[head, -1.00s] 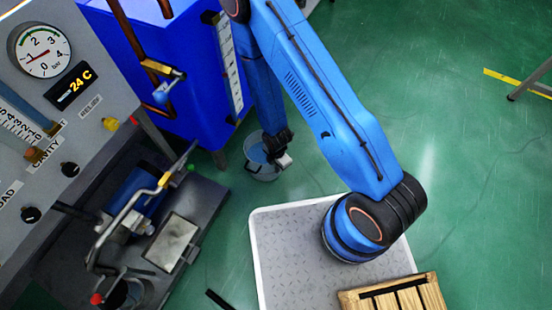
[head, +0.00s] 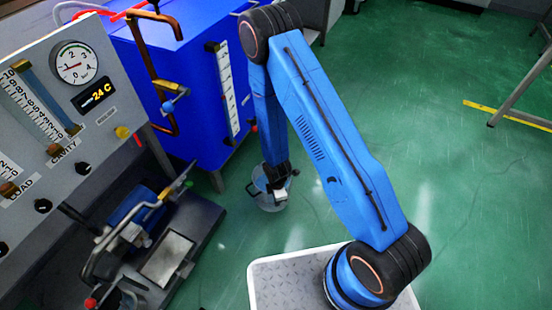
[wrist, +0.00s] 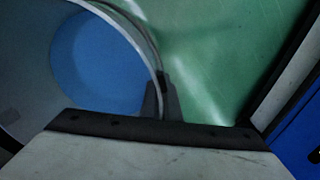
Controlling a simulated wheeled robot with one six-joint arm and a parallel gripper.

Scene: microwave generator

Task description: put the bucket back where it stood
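The bucket (head: 266,203) is a pale grey pail on the green floor side of the blue tank, with blue showing inside. I cannot tell whether its base touches the floor. My gripper (head: 280,193) points down at the bucket's right side and overlaps its rim in the head view. In the wrist view the bucket (wrist: 22,80) fills the upper left, with its blue inside and a thin dark handle arc along the rim. The pale gripper part with a dark edge lies across the bottom, close to the rim.
The blue tank (head: 185,75) stands left of the bucket, its leg close by. A grey control panel (head: 50,100) and a bench with a pump and pipes (head: 165,258) are at the left. Green floor (head: 450,220) is open at the right; a metal stand leg is far right.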

